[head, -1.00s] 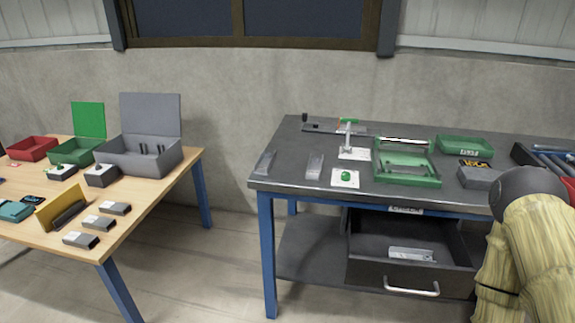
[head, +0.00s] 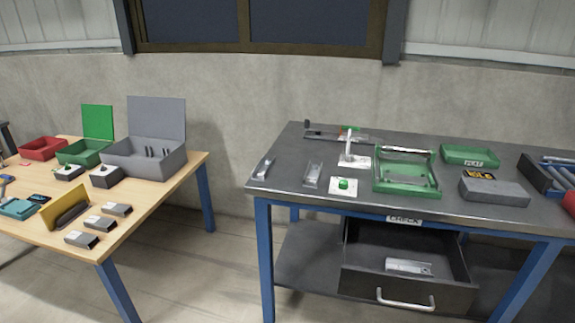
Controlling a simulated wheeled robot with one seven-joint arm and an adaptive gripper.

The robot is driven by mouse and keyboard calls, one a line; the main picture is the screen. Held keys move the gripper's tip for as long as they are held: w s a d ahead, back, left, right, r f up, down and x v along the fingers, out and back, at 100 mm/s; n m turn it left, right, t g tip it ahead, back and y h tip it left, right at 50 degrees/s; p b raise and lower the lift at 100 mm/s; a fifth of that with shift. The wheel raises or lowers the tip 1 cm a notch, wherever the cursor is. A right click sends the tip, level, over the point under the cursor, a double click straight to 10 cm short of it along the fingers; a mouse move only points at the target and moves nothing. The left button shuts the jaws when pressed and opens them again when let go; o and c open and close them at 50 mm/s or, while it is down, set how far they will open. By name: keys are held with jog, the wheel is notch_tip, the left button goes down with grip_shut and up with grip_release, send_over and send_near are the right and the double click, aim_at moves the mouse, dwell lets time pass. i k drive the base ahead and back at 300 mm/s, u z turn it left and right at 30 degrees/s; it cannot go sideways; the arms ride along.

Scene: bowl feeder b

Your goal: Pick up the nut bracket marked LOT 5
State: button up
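Several pieces could be nut brackets, but no LOT 5 marking can be read at this size. One grey metal channel piece (head: 263,168) lies at the left end of the dark bench. A similar piece (head: 312,175) lies to its right. Another metal piece (head: 408,267) lies in the open drawer under the bench. Several grey blocks with pale tops, such as one grey block (head: 117,209), lie on the wooden table at left. My gripper is not in view.
The dark bench (head: 225,184) carries a green fixture tray (head: 405,190), a green bin (head: 470,156), a grey box (head: 494,192) and a toggle clamp (head: 350,150). The open drawer (head: 450,292) juts forward. The wooden table (head: 160,190) holds an open grey box (head: 145,160). Floor shows between them.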

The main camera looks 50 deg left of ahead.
aim_at(264, 167)
jog(key=i, duration=0.45)
jog(key=u, duration=2.4)
